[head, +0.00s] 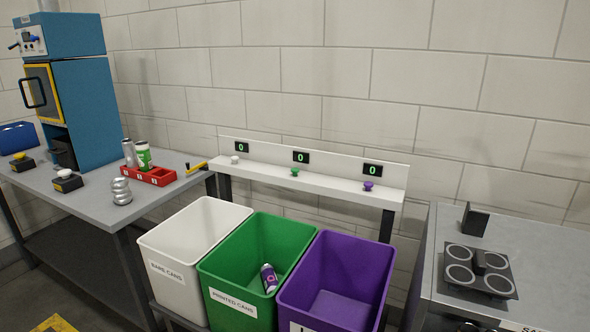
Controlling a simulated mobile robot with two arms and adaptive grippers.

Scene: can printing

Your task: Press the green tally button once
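The green tally button (295,171) sits on the white shelf (270,178), in the middle of three buttons. Above it a small display (301,157) reads 0. A white button (235,160) is to its left and a purple button (368,186) to its right, each under a display that also reads 0. Neither of my grippers shows in the head view.
White (160,239), green (215,275) and purple (345,253) bins stand below the shelf; a purple-and-white can (268,278) lies in the green bin. A left table (165,196) holds a red rack (150,176) and cans. A fixture (480,270) sits on the right counter.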

